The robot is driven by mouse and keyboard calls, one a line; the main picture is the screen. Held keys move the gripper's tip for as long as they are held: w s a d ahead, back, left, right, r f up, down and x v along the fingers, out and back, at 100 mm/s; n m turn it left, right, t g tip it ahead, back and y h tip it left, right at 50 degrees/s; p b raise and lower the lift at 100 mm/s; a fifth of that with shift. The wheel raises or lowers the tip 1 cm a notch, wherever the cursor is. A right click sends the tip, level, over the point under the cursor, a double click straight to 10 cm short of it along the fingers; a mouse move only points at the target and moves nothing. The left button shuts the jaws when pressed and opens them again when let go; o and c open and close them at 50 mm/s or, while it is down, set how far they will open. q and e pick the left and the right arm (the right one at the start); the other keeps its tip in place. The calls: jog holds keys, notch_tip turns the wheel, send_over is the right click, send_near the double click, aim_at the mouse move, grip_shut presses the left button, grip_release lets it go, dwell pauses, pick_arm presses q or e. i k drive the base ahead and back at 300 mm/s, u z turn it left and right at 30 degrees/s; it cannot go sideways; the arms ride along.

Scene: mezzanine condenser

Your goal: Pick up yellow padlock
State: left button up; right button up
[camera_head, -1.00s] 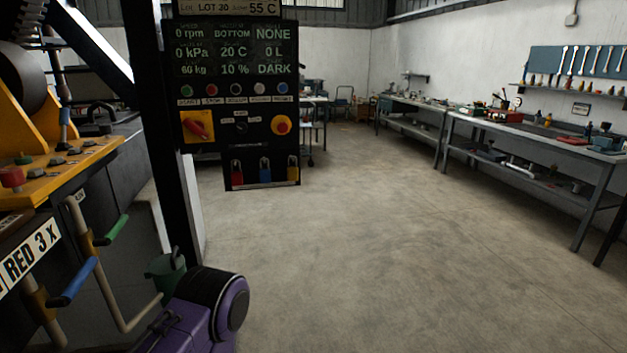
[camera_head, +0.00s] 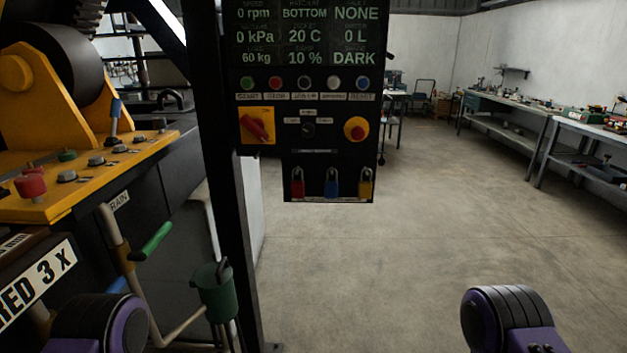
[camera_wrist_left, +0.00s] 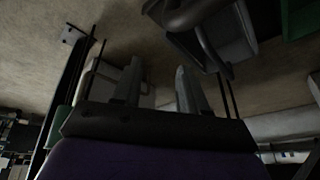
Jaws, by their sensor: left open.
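The yellow padlock (camera_head: 365,187) hangs at the right end of a row of padlocks at the bottom of the black control panel (camera_head: 300,90) in the head view. The blue padlock (camera_head: 331,187) is beside it on the left, and the red padlock (camera_head: 298,187) is further left. My left gripper (camera_wrist_left: 158,78) shows in the left wrist view with its two fingers apart and nothing between them. It is away from the padlocks, which do not show in that view. My right gripper is out of view; only parts of my purple arms show low in the head view.
A dark post (camera_head: 228,180) stands left of the panel. A yellow machine console (camera_head: 85,185) with knobs, a green-handled pipe (camera_head: 150,242) and a green bucket (camera_head: 215,290) are on the left. Workbenches (camera_head: 505,105) line the right. The floor (camera_head: 400,245) below and right of the panel is clear.

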aim_at(364, 189)
jog(key=u, duration=0.15)
jog(key=i, duration=1.2)
jog(key=z, duration=0.3)
